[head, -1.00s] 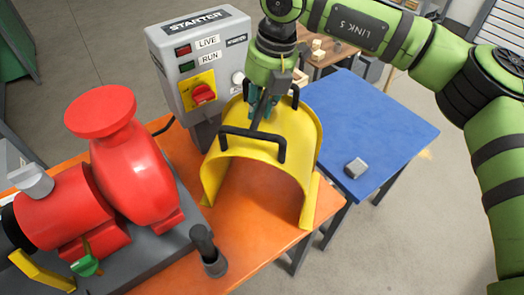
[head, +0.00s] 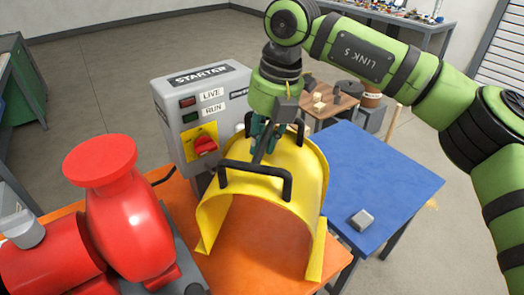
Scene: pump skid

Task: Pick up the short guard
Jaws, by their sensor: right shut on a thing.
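The short guard (head: 309,172) is a yellow arched cover with black handles on top. It stands upright, arch opening towards me, over the orange bench top (head: 262,238). I cannot tell whether its lower edges touch the bench. My right gripper (head: 264,143) comes down from above and is shut on the guard at its top, by the black handle parts. The exact contact of the fingers is partly hidden. My left gripper is not in view.
A red pump (head: 128,215) stands close at the left. A grey starter box (head: 173,100) with a red switch stands behind the guard. A blue table (head: 375,180) with a small grey block (head: 362,219) is at the right, mostly clear.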

